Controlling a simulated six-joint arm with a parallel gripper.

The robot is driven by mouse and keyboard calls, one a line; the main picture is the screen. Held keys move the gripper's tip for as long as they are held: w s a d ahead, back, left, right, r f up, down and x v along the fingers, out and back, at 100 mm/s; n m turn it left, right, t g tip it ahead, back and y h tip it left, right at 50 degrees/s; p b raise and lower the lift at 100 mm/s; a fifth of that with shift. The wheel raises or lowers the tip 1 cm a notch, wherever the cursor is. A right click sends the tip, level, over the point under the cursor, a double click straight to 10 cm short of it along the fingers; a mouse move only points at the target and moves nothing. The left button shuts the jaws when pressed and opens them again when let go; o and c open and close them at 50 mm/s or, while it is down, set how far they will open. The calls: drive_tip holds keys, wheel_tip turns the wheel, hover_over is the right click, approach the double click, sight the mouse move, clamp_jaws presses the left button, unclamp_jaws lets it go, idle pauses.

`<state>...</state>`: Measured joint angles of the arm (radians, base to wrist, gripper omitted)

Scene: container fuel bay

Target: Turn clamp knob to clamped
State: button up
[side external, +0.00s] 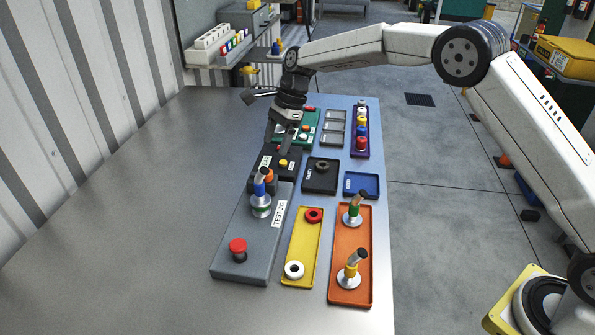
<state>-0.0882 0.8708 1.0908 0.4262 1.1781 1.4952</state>
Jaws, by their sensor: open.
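The grey test jig (222,262) lies on the metal bench, with a red mushroom button (238,246) at its near end. A nozzle with a blue band (261,196) stands upright at its far end, with an orange part (269,177) just behind it. Beyond the jig is a black box with white labels and a small yellow knob (283,163). I cannot tell which part is the clamp knob or how it is set. My gripper (280,141) is open, pointing down over the black box, with nothing seen between its fingers. Whether it touches anything is unclear.
To the right are a yellow tray (302,247) with red and white rings, an orange tray (350,287) with two nozzles, a black tray (320,186) and a blue tray (361,184). A green panel (310,125) lies behind. The bench's left side is clear.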

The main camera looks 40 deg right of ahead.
drive_tip(key=shift+x, duration=3.75)
clamp_jaws()
